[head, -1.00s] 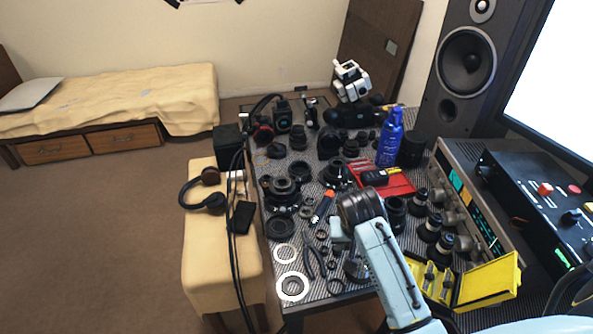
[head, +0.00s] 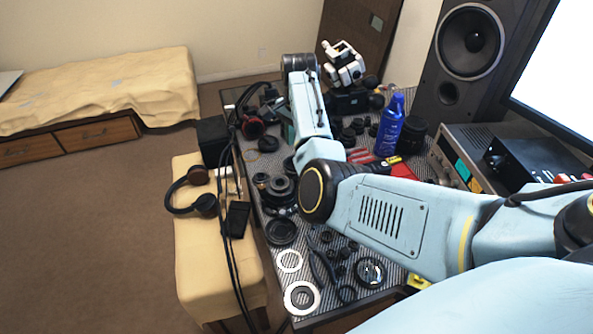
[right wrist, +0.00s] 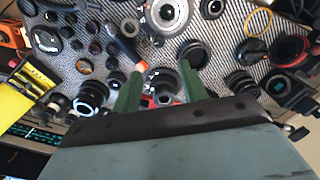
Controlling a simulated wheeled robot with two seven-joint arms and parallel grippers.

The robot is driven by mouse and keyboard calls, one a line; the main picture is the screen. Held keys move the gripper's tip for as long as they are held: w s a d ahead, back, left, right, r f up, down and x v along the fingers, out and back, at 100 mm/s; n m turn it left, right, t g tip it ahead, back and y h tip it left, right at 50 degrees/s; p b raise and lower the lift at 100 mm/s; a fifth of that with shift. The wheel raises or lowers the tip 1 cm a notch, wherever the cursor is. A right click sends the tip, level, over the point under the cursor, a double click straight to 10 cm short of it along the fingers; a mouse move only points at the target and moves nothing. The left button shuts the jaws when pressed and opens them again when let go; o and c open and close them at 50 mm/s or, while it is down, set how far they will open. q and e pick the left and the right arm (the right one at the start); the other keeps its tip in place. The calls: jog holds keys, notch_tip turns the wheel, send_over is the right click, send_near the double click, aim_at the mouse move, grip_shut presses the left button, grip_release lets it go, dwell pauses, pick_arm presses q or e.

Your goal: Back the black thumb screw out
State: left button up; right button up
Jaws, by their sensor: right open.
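My right gripper (right wrist: 166,65) is open in the right wrist view, with its two green fingers pointing down at the crowded table. A dark lens part with a grey ring (right wrist: 162,78) shows between the fingers; I cannot tell whether they touch it. I cannot single out the black thumb screw among the many small dark parts. In the head view my right arm reaches across the table toward its far left, and its gripper is mostly hidden behind the arm. My left gripper is not in view.
Lens rings and barrels crowd the striped mat. A blue bottle (head: 390,125), a white figure-like device (head: 343,65) and a tall speaker (head: 470,45) stand at the back. Headphones (head: 195,190) and a black cable lie at the left. A yellow case (right wrist: 14,104) is nearby.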

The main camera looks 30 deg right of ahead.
notch_tip(320, 180, down, 10)
jog(key=shift+s+f+b, duration=0.1)
jog(key=shift+b, duration=0.95)
jog(key=shift+f, duration=0.8)
grip_shut()
